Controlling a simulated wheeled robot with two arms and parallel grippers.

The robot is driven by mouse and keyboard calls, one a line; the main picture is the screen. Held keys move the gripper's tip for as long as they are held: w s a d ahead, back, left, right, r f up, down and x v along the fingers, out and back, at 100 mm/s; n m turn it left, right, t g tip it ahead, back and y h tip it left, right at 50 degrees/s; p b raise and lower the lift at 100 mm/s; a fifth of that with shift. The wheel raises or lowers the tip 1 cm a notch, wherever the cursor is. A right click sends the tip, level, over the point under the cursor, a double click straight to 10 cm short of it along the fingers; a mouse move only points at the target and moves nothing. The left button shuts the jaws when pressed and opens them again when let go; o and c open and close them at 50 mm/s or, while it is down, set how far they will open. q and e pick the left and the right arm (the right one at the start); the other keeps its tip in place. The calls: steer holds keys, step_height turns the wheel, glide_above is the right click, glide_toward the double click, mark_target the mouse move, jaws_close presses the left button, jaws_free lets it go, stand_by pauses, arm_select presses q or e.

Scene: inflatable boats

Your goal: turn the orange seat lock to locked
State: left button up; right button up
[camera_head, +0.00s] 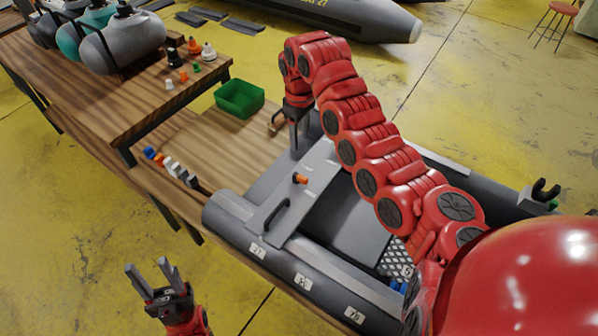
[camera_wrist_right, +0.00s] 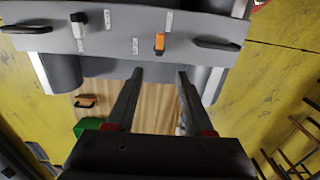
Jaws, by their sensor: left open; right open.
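The orange seat lock (camera_head: 300,179) is a small knob on the grey seat board (camera_head: 318,160) laid across the boat. In the right wrist view the orange lock (camera_wrist_right: 159,42) lies between two small white labels, too small to read surely. Its long side points toward my fingertips. My right gripper (camera_head: 294,146) is open and empty, pointing down beyond the lock, apart from it. In the wrist view its fingertips (camera_wrist_right: 160,74) sit just below the lock. My left gripper (camera_head: 152,274) is open and empty, off to the left of the boat, above the floor.
A green bin (camera_head: 240,98) stands on the wooden table beyond the boat. Small coloured parts (camera_head: 170,165) line the table edge. My right arm covers much of the boat's right side.

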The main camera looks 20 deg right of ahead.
glide_toward(300, 176)
step_height(300, 176, down, 8)
steer(key=shift+r+p, duration=0.1)
steer(key=shift+p, duration=0.85)
steer(key=shift+f, duration=0.6)
jaws_close()
